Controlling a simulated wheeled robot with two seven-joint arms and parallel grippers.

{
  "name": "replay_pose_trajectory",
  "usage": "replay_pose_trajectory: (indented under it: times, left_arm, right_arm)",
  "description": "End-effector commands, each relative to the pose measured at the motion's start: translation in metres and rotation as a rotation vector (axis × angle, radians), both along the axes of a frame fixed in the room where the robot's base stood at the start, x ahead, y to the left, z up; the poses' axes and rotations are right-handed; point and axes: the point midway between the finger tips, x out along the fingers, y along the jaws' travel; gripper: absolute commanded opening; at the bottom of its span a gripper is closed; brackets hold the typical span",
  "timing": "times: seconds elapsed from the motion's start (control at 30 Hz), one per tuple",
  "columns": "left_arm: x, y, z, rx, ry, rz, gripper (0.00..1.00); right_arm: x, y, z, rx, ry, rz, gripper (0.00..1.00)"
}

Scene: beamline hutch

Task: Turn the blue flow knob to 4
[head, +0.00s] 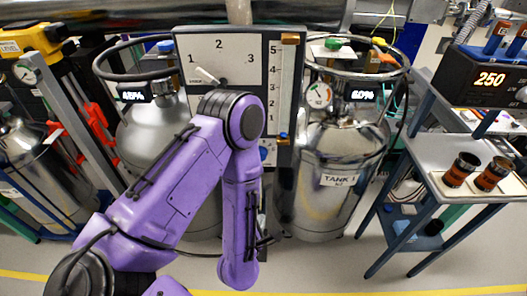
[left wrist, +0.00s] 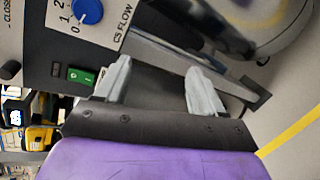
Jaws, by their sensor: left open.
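The blue flow knob (left wrist: 88,12) is at the top left of the left wrist view, on a white dial plate (left wrist: 112,22) marked CS FLOW. The numbers 0, 1 and 2 show beside it; the rest of the scale is cut off, and I cannot read the setting surely. A bit of the blue knob (head: 263,153) shows beside my purple arm in the head view. My left gripper (left wrist: 160,82) is open and empty, apart from the knob, with its fingers below and right of it in the left wrist view. In the head view my arm hides the gripper. My right gripper is not in view.
A green switch (left wrist: 81,76) sits near the left finger. The panel (head: 222,50) has a numbered lever dial and a vertical scale (head: 285,90). Metal tanks (head: 338,180) with ring handles stand on both sides. A side table (head: 450,150) holds two dark cylinders.

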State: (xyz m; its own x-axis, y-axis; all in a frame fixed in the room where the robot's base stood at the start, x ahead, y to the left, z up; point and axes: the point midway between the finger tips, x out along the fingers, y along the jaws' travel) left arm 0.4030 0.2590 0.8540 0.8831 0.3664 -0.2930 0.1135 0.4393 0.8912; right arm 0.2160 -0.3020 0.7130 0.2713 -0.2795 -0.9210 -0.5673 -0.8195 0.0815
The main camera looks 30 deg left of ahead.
Motion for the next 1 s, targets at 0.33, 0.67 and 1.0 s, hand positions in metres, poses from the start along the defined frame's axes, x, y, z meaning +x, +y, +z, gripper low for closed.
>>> replay_pose_trajectory:
  times: [0.33, 0.67, 1.0]
  left_arm:
    - [0.036, 0.008, 0.092, -0.715, -0.683, 0.289, 0.69]
    - [0.095, 0.046, 0.092, -0.707, -0.678, 0.287, 0.69]
    - [0.117, 0.058, 0.088, -0.706, -0.672, 0.283, 0.69]
  right_arm:
    - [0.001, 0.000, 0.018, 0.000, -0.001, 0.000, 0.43]
    - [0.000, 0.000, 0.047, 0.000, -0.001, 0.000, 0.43]
    - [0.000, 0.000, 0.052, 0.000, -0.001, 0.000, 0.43]
